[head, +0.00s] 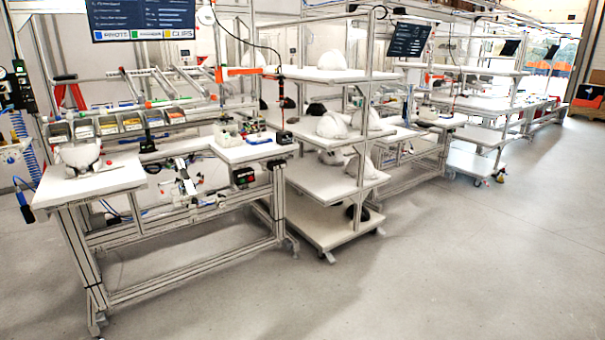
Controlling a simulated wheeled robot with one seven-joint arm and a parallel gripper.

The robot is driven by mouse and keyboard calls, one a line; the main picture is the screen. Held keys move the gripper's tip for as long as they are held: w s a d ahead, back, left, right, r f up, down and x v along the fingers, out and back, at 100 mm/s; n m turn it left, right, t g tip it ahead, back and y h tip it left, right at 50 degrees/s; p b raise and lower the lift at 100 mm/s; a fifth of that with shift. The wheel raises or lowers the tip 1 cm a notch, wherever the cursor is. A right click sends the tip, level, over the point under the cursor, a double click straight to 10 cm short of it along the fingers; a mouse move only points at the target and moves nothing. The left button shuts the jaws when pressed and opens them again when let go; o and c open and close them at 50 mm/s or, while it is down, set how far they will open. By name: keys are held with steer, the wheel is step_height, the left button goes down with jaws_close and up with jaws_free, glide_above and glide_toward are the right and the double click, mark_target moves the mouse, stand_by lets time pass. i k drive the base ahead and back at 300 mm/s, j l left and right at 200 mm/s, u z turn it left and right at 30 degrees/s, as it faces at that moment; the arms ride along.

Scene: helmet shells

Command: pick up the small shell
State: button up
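Several white helmet shells stand on the shelf rack (330,183) in the middle of the head view. One shell (332,60) is on the top shelf. Two rounded shells, a left one (331,125) and a right one (367,117), sit on the middle shelf. More shells (362,167) are on the shelf below, partly hidden by the rack's post and each other. A white bowl-like shell (80,155) sits on the left workbench (105,183). I cannot tell which one is the small shell. My gripper is not in view.
Parts bins (108,126) line the back of the left workbench. A dark boxed device (278,168) stands at the bench's right end. Wheeled rack feet reach the floor near the middle. Open grey floor (450,260) lies in front and to the right.

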mark_target(331, 126)
steer(key=i, duration=3.25)
